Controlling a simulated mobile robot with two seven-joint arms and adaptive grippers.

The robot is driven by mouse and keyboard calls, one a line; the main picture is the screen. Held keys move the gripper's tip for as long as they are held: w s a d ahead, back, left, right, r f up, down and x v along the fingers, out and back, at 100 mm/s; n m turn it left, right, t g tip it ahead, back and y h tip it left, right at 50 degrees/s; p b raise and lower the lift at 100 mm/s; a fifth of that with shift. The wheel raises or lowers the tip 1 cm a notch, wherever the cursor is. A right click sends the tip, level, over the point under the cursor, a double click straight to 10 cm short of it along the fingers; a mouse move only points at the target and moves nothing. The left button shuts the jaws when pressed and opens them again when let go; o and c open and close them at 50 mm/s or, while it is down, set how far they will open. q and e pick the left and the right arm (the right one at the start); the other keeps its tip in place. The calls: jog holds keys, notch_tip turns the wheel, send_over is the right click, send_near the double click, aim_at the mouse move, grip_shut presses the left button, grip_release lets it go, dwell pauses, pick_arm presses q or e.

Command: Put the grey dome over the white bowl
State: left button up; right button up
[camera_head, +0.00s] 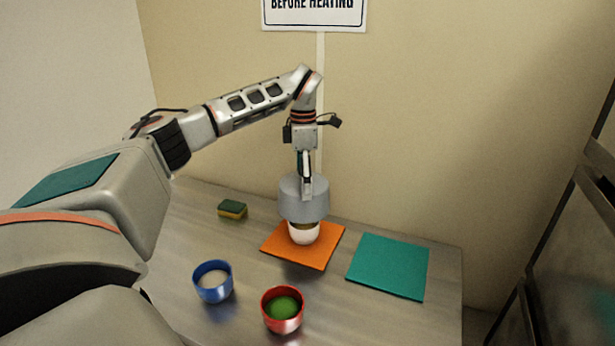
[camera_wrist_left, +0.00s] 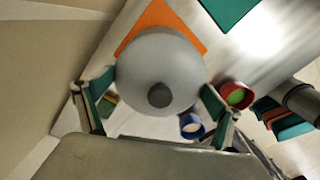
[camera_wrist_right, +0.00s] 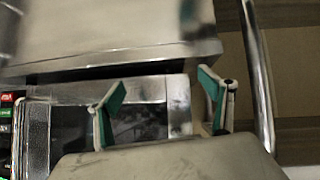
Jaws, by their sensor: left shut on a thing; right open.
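The grey dome (camera_head: 303,206) is held upright in my left gripper (camera_head: 306,190), which is shut on it from above. In the left wrist view the dome (camera_wrist_left: 150,65) lies between the two fingers, with its dark knob towards the camera. The white bowl (camera_head: 304,237) stands on the orange mat (camera_head: 318,260) directly under the dome. The bowl's lower part and a band of brownish contents show below the dome's edge, so the dome appears just above it. The bowl is hidden in the left wrist view. My right gripper (camera_wrist_right: 165,105) is open and empty, away from the mat.
A blue bowl (camera_head: 212,292) and a red bowl (camera_head: 282,323) stand nearer the front of the metal table. A sponge (camera_head: 232,211) lies at back left. A teal mat (camera_head: 390,266) on the right is bare. A wall rises behind the table.

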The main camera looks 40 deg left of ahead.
pick_arm(q)
jog(key=shift+f+b, duration=0.5)
jog(key=shift+f, duration=4.55)
jog(key=shift+f+p, duration=0.4)
jog(key=shift+f, duration=0.1)
jog(key=o, duration=0.9)
jog(key=shift+c, duration=0.2)
jog(key=shift+r, duration=6)
